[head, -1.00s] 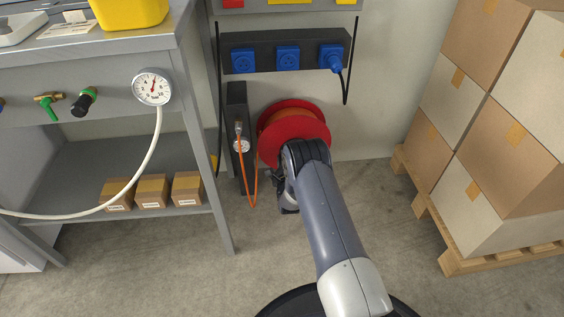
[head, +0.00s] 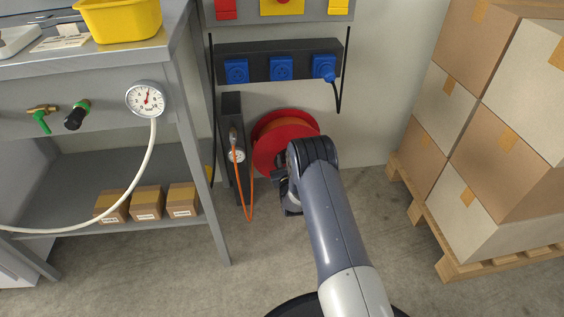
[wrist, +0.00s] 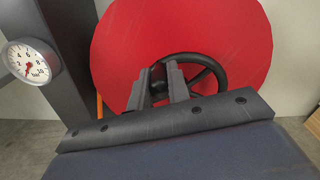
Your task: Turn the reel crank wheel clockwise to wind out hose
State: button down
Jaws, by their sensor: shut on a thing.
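The red hose reel (head: 270,150) is mounted low on the wall, with orange hose (head: 284,126) wound between its discs. In the wrist view the reel's red disc (wrist: 180,30) fills the upper middle, with the black spoked crank wheel (wrist: 208,72) in front of it. My gripper (wrist: 160,74) is shut on the left part of the crank wheel, between its two dark fingers. The exact spot gripped is partly hidden by the fingers. In the head view my arm covers the crank wheel, and my gripper (head: 283,188) shows only in part.
A dark post with a gauge (head: 237,156) and a hanging orange hose loop (head: 249,205) stands just left of the reel. A grey workbench (head: 188,150) is further left. Stacked boxes (head: 470,130) on a wooden pallet (head: 440,235) are at right. Open floor lies between.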

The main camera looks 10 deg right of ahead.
jog(key=shift+d+m, duration=0.2)
jog(key=shift+m, duration=0.1)
jog(key=c, duration=1.3)
grip_release()
jog(key=shift+c, duration=0.2)
jog(key=s+p, duration=0.4)
jog(key=s, duration=0.6)
jog(key=shift+s, duration=0.4)
